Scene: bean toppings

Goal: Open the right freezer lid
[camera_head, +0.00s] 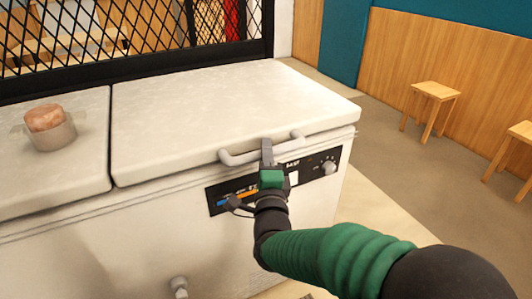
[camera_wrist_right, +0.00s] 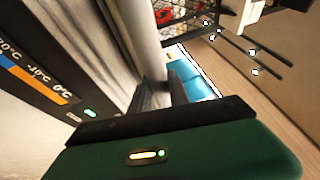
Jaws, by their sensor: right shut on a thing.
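The right freezer lid (camera_head: 215,112) is a white slab that lies flat on the chest freezer and looks closed. A pale bar handle (camera_head: 236,158) runs along its front edge. My right gripper (camera_head: 267,152) is at the middle of this handle and shut on it, with my green and black arm coming from the lower right. In the right wrist view, my gripper (camera_wrist_right: 163,92) is close against the freezer front, and the grip itself is partly hidden. My left gripper is not in view.
The left lid (camera_head: 75,105) carries a metal pot (camera_head: 52,134) with a pinkish-brown block in it. A control panel (camera_head: 310,165) with a knob is below the handle. A black mesh partition (camera_head: 130,35) stands behind the freezer. Wooden stools (camera_head: 433,92) stand at the right; floor between is clear.

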